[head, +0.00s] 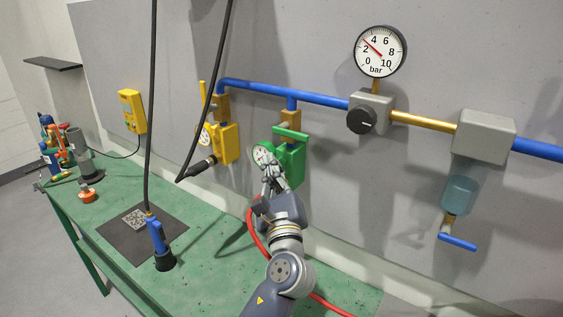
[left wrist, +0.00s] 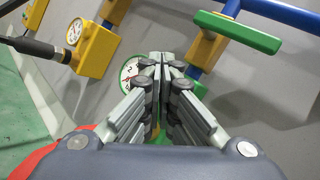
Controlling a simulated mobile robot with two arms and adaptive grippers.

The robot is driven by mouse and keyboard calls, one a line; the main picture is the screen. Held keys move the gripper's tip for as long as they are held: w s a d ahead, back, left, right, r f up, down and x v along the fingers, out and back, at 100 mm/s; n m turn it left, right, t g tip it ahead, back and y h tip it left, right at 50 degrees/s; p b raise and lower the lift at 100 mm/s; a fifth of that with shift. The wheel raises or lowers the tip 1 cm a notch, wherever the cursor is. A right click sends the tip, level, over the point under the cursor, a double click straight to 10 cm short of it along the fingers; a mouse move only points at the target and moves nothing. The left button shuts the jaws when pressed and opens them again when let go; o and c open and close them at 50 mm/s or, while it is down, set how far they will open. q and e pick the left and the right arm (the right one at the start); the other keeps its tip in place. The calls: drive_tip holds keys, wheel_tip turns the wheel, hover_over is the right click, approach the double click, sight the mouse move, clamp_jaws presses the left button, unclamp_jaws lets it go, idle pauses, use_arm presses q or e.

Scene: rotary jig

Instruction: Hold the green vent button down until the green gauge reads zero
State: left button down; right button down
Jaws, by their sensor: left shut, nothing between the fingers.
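The green unit (head: 291,166) hangs on the wall below the blue pipe, with a green bar handle (head: 290,134) across its top; the handle also shows in the left wrist view (left wrist: 238,32). Its round white gauge (head: 262,153) faces left and is partly behind my fingers in the left wrist view (left wrist: 130,71). I cannot read its needle. My left gripper (head: 270,172) is shut and empty, its fingertips right at the front of the green unit in the left wrist view (left wrist: 161,58). The vent button is hidden behind the fingers; I cannot tell whether they touch it. My right gripper is out of view.
A yellow unit (head: 227,143) with its own gauge hangs to the left, a black hose end (head: 202,165) near it. A large dial (head: 380,51) reads about 3 bar. A red hose (head: 256,232) runs beside my arm.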

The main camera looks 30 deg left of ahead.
use_arm(q)
drive_tip(key=shift+s, duration=0.35)
drive_tip(key=shift+s+a+p, duration=0.2)
drive_tip(key=shift+s+p, duration=0.3)
drive_tip(key=shift+s, duration=2)
